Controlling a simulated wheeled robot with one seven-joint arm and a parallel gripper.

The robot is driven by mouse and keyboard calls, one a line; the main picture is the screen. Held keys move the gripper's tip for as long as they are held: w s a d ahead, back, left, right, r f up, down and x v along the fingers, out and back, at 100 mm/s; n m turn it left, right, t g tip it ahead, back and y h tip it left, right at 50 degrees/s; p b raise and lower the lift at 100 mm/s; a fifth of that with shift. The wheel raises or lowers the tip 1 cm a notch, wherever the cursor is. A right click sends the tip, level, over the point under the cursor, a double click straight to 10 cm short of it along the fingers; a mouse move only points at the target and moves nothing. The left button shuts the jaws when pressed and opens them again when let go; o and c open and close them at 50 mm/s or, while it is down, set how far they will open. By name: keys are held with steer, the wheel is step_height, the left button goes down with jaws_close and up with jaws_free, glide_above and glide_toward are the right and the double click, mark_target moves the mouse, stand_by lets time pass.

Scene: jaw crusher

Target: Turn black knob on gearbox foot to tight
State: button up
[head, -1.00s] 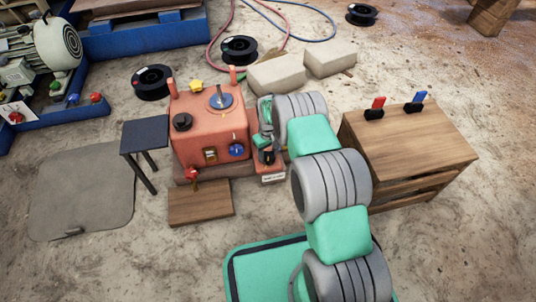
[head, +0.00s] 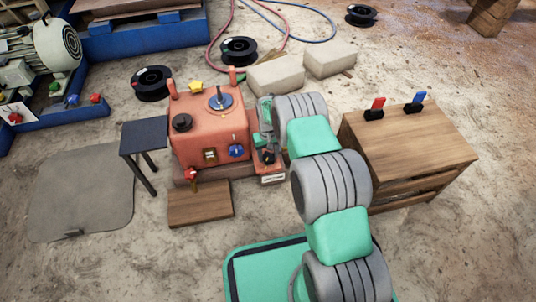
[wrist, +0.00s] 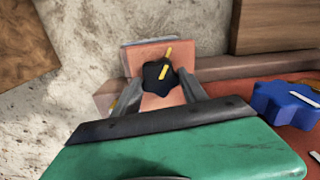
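The black knob (wrist: 158,78) is lobed and has a yellow pointer bar. In the wrist view the bar points up and slightly right. The knob sits on the orange gearbox foot (wrist: 150,53), at the right side of the orange gearbox (head: 212,138). The knob is mostly hidden by my gripper in the head view. My gripper (wrist: 160,84) is over the knob with one finger on each side of it. The fingers look open, with tips close to the knob; I cannot tell whether they touch it. A small label plate (head: 272,179) is on the foot's front, unreadable.
A blue knob (head: 236,151) and a red valve handle (head: 192,174) are on the gearbox's front side. A wooden bench (head: 410,145) with red and blue handles stands to the right. A small dark table (head: 144,135) stands left. Pale blocks (head: 276,74) lie behind.

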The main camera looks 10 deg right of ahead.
mark_target(268, 156)
steer(key=o, duration=0.4)
steer(key=shift+o, duration=0.2)
steer(key=shift+r, duration=0.1)
step_height(268, 156, up, 8)
steer(key=p, duration=0.3)
steer(key=shift+f+p, duration=0.2)
steer(key=shift+p, duration=0.15)
